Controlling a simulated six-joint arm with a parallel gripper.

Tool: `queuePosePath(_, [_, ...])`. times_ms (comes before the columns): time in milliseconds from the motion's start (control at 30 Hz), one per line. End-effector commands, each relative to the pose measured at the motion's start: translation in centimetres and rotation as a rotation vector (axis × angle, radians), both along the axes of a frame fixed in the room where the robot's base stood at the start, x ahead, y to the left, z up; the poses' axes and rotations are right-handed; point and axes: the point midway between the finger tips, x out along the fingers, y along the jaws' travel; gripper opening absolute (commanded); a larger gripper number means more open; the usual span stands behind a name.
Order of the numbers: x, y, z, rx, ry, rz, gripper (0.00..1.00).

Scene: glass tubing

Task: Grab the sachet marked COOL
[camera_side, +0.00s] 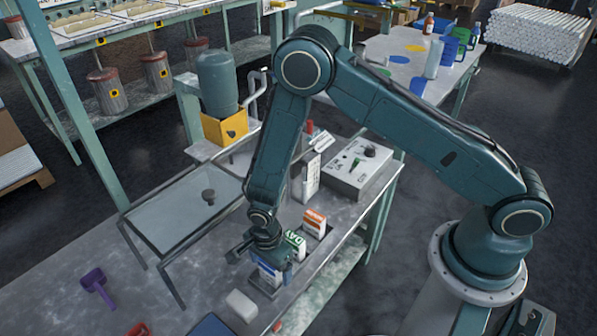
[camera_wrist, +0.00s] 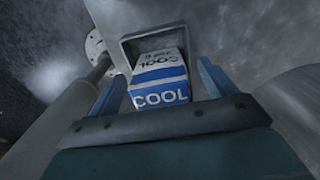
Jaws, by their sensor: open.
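The COOL sachet (camera_wrist: 160,82) is a blue and white packet with its name on the front and top. It stands in a shallow metal tray (camera_wrist: 128,48). In the wrist view it sits between the two blue fingers of my open gripper (camera_wrist: 161,88), with a gap visible on its right side. In the side view my gripper (camera_side: 268,266) is low over the tray, and the COOL sachet (camera_side: 268,276) is partly hidden under it. A green and white sachet marked DAY (camera_side: 295,243) stands right behind it. An orange and white sachet (camera_side: 315,222) stands farther back.
A grey control box (camera_side: 358,168) and a white upright carton (camera_side: 307,178) stand behind the sachets. A white block (camera_side: 241,305) lies in front of my gripper. A purple tool (camera_side: 97,286) lies at the left, where the bench is mostly clear.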

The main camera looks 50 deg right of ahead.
Motion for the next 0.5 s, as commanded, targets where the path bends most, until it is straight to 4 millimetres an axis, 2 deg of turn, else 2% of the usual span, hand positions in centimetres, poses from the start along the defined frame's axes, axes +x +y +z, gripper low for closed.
queuePosePath(167, [0.01,0.0,0.02,0.0,0.0,0.0,0.84])
queuePosePath(433, [0.01,0.0,0.03,0.0,0.0,0.0,0.33])
queuePosePath(467, [0.01,0.0,0.03,0.0,0.0,0.0,0.28])
queuePosePath(500, [0.03,0.01,0.06,0.0,-0.001,0.0,0.28])
